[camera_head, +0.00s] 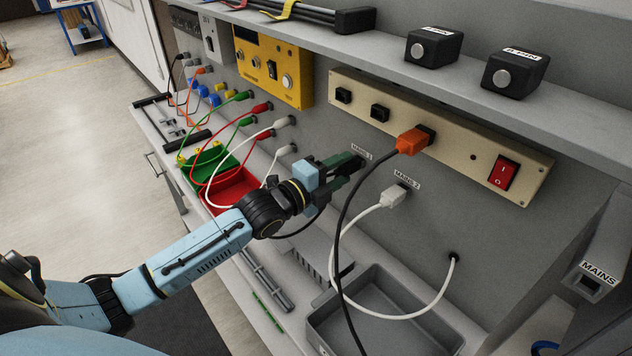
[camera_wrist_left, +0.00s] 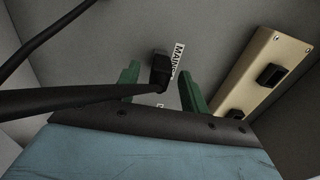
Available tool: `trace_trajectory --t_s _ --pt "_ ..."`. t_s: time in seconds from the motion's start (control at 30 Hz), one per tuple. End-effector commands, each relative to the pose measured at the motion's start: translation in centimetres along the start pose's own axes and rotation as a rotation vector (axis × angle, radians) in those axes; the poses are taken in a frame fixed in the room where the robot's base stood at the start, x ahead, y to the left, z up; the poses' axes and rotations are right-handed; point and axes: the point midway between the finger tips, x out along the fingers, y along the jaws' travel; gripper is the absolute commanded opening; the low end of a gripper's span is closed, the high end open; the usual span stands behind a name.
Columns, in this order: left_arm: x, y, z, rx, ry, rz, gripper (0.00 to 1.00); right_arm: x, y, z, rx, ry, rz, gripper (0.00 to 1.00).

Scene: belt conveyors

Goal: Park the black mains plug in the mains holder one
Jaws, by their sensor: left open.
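The black mains plug (camera_wrist_left: 160,68) sits against the grey wall panel beside a MAINS label (camera_wrist_left: 179,60), between my left fingers in the wrist view. In the head view the label reads MAINS 1 (camera_head: 361,151). The plug hides the mains holder one behind it. My left gripper (camera_wrist_left: 160,86) is open, with one green finger on each side of the plug and visible gaps between. It also shows in the head view (camera_head: 347,170), where its fingers largely cover the plug. The plug's black cable (camera_wrist_left: 75,99) runs off to the left. My right gripper is out of view.
A white plug (camera_head: 392,196) sits at the MAINS 2 label. An orange plug (camera_head: 412,141) is in the beige socket strip (camera_head: 455,140), its black cable hanging near my left gripper. A grey tray (camera_head: 375,278) stands below. A shelf (camera_head: 480,95) overhangs the panel.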

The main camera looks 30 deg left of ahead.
Motion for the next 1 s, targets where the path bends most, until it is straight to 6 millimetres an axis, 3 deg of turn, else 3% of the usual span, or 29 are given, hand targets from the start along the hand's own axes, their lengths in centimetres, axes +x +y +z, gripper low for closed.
trace_trajectory --t_s 0.6,0.8,1.0 --pt "-10.3 0.1 -0.1 0.000 0.002 0.002 0.45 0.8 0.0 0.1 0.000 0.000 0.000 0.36" --pt "-12.0 0.1 0.0 -0.001 0.001 0.001 0.45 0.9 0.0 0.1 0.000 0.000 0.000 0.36" --pt "-12.5 -0.1 0.0 0.000 0.001 -0.001 0.45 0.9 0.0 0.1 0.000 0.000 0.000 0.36"
